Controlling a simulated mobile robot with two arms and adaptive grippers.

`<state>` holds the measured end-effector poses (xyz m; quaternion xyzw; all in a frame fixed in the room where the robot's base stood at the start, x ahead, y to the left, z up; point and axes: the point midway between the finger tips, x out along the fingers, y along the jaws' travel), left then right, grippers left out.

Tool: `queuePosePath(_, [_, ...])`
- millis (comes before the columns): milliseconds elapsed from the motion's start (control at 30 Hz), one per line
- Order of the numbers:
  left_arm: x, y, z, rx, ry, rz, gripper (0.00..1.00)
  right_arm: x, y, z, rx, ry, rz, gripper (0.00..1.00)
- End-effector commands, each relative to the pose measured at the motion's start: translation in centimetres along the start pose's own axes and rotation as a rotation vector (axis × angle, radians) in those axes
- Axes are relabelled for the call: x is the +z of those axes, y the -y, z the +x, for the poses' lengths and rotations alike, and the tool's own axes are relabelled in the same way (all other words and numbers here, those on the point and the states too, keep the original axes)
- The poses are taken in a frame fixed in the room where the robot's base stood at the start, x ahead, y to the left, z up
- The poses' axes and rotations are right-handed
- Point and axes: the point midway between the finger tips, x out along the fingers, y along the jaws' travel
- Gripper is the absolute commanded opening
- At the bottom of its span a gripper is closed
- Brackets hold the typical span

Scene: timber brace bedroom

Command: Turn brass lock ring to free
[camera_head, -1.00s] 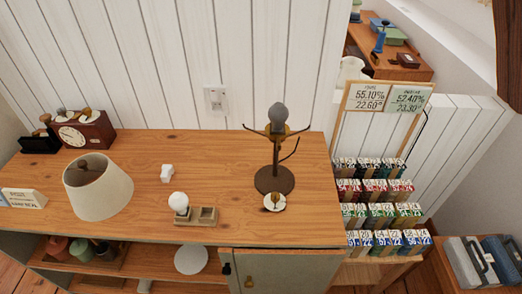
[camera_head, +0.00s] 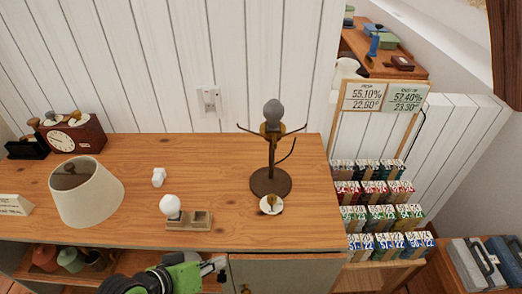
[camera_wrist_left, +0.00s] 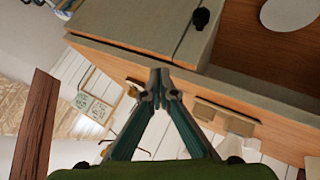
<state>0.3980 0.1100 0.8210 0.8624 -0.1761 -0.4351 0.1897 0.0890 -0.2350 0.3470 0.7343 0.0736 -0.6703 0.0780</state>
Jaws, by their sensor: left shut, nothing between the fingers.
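A dark stand (camera_head: 271,180) with bent arms rises from the wooden counter, with a grey bulb (camera_head: 274,110) on top. A brass-coloured collar (camera_head: 272,130) sits just under the bulb. A white disc (camera_head: 265,209) with a small brass-coloured piece lies at the stand's foot. I cannot tell for sure which brass part is the lock ring. My left gripper (camera_head: 217,266) is low in front of the counter, beside the cabinet door and apart from the stand. In the left wrist view its fingertips (camera_wrist_left: 160,84) are together and empty. My right gripper is not in view.
On the counter (camera_head: 130,160) stand a cream lampshade (camera_head: 90,195), a white bulb (camera_head: 170,205) by a wooden block (camera_head: 202,220), and a small white piece (camera_head: 159,177). The cabinet door (camera_head: 285,272) is below. A card rack (camera_head: 376,205) stands at right.

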Motion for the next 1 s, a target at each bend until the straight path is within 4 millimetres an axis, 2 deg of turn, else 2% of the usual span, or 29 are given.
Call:
queuePosePath(33, [-2.1, -1.5, 0.1, 0.077, -0.045, -0.050, 0.00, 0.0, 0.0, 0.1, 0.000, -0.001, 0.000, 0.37])
queuePosePath(100, [-5.1, -3.6, -0.2, 0.196, -0.100, -0.151, 0.00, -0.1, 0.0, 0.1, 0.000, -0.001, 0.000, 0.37])
queuePosePath(200, [-9.7, -6.0, -1.1, 0.365, -0.168, -0.322, 0.00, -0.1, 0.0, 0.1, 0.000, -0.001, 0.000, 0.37])
queuePosePath(300, [-14.1, -7.2, -2.5, 0.510, -0.218, -0.495, 0.00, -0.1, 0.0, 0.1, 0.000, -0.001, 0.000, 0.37])
queuePosePath(433, [-18.4, -7.5, -4.3, 0.642, -0.257, -0.674, 0.00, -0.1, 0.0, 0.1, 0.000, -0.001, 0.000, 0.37])
queuePosePath(533, [-20.3, -7.5, -5.2, 0.699, -0.272, -0.757, 0.00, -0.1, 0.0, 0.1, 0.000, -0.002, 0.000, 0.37])
queuePosePath(700, [-21.7, -7.8, -5.2, 0.728, -0.281, -0.801, 0.00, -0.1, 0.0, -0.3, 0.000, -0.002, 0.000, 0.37])
queuePosePath(833, [-22.7, -8.9, -4.0, 0.729, -0.280, -0.799, 0.00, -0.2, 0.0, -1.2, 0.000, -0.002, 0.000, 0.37])
queuePosePath(1000, [-24.5, -10.7, -1.3, 0.727, -0.280, -0.798, 0.00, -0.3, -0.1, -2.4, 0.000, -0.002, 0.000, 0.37])
